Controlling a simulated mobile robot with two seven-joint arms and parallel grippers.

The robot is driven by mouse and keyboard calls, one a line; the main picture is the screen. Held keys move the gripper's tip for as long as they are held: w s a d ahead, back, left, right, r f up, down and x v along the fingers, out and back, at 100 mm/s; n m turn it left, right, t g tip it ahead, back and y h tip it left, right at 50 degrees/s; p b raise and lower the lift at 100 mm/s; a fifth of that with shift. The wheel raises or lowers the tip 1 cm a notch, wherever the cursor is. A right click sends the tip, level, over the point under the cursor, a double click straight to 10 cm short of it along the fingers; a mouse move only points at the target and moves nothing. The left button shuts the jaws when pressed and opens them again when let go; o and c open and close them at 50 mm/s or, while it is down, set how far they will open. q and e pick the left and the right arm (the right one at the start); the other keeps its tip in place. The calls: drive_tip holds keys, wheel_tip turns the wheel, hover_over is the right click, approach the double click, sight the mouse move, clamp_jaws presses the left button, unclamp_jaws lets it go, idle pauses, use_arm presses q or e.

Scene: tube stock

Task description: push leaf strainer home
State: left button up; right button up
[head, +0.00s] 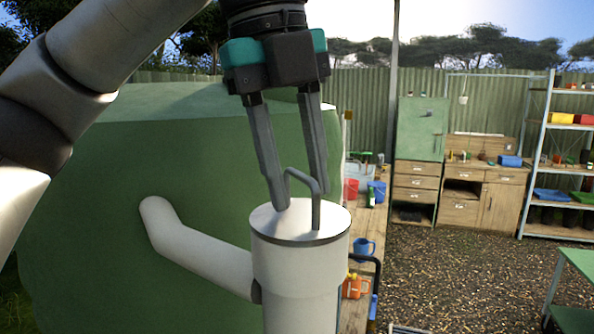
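The leaf strainer (275,226) is a round pale cap with a bent grey rod handle on top. It sits on the top end of an upright white pipe (297,290). A thin dark line runs around the pipe just under the cap's rim. My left gripper (303,198) points down from above at the handle. Its two grey fingers are apart, one on the near left side of the handle and one at its upper right. I cannot tell whether either finger touches the rod. My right gripper is not in view.
A white side pipe (200,250) joins the upright pipe to a large green tank (100,200). Behind on the right is a wooden bench (366,225) with a blue watering can (364,247). A green table (575,270) stands at the far right.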

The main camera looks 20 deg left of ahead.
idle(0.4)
use_arm(q)
drive_tip(key=shift+r, duration=0.45)
wheel_tip(320, 180, up, 14)
drive_tip(key=s+a, duration=0.2)
drive_tip(key=shift+a+p, duration=0.15)
drive_tip(key=shift+p, duration=0.15)
idle(0.4)
idle(0.6)
